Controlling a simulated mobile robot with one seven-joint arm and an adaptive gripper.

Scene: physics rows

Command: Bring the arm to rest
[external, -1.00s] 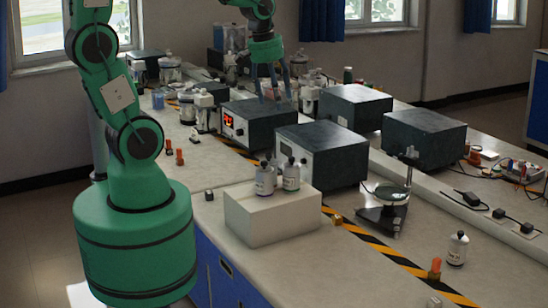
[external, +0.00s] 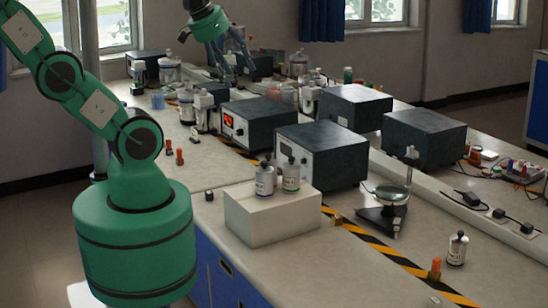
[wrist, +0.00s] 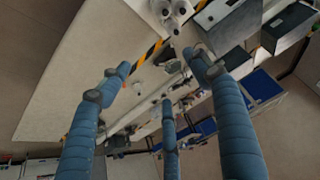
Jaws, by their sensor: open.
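My green arm stands at the left in the external view. My gripper (external: 234,72) is raised over the far part of the workbench, above the dark boxes and bottles there. Its dark fingers are spread and nothing shows between them. In the wrist view, the blue-grey fingers of my gripper (wrist: 160,85) are apart and empty, with the bench and floor seen tilted behind them.
The workbench (external: 300,262) carries several dark instrument boxes, one with a red display (external: 245,124). A white block (external: 272,215) with bottles on top stands near the front. A stand (external: 388,205) and a lone bottle (external: 457,249) are at right. Blue cabinets (external: 225,275) are below.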

